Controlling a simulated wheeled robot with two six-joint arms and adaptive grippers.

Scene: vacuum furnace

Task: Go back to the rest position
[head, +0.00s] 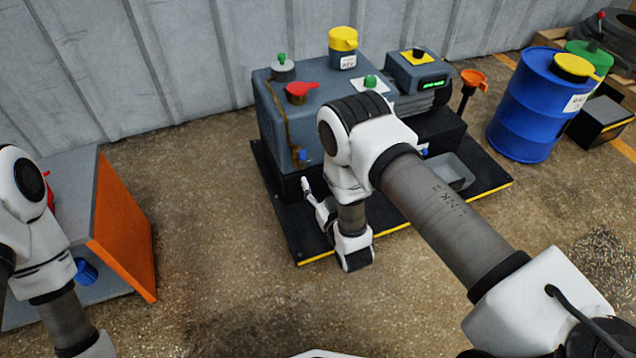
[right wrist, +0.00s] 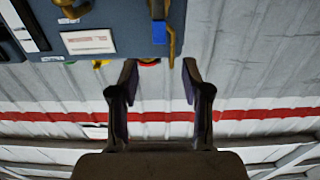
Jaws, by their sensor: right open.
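My right arm reaches over from the right in the head view, in front of a grey-blue machine (head: 275,120) on a black base. My right gripper (head: 308,192) hangs low by the machine's front left side, partly hidden by my own arm. In the right wrist view the two dark fingers of this gripper (right wrist: 160,78) are apart, with nothing between them. Beyond them show the machine's panel (right wrist: 120,15), with a white label, a brass pipe and a blue handle (right wrist: 159,32). My left arm shows at the left edge of the head view; its gripper is out of sight.
A yellow-lidded container (head: 343,50), red valve handle (head: 300,88) and green knobs top the machine. A blue drum (head: 530,115) stands at right. An orange-sided cabinet (head: 122,225) is at left, near my left arm. Concrete floor between is clear.

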